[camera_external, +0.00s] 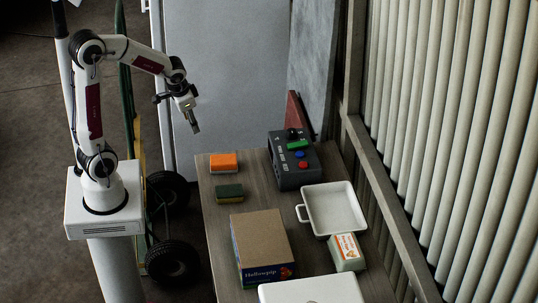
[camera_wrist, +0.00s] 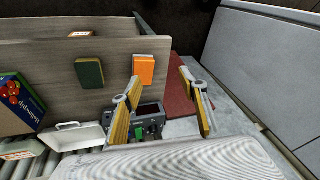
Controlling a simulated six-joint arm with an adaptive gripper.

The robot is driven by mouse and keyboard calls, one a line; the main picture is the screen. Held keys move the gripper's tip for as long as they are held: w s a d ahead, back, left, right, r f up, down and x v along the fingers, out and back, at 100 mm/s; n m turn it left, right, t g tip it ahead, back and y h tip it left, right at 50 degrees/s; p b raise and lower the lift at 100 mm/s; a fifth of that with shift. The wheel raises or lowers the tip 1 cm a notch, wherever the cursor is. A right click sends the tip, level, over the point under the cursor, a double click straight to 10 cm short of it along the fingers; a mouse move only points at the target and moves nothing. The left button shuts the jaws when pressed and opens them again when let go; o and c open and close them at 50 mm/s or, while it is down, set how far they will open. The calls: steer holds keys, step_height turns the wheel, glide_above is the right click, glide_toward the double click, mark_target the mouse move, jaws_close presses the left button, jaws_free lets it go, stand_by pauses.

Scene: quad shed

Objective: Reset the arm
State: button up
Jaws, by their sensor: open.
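My gripper (camera_external: 194,124) hangs in the air left of the table's far end, pointing down, with nothing near its fingertips. In the wrist view my gripper (camera_wrist: 168,85) shows two yellowish fingers spread wide apart with nothing held between them. My arm rises from a white base on a pedestal and bends over at the elbow. The wooden table (camera_external: 213,210) lies to the right of and below the gripper.
On the table are an orange sponge (camera_external: 223,161), a green sponge (camera_external: 229,193), a dark control box (camera_external: 296,172), a white dish (camera_external: 330,209), a cardboard box (camera_external: 262,242) and a small carton (camera_external: 347,252). A corrugated wall (camera_external: 450,120) stands at right.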

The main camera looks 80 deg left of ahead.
steer(key=s+d+r+m+t+h, duration=0.1)
steer(key=s+d+r, duration=0.2)
steer(key=d, duration=0.4)
steer(key=s+d+r+m+t+h, duration=0.1)
steer(key=s+d+r, duration=0.2)
steer(key=d, duration=0.4)
steer(key=s+d+r+m+t+h, duration=0.1)
steer(key=s+d+r, duration=0.3)
steer(key=d, duration=0.3)
steer(key=shift+t, duration=0.3)
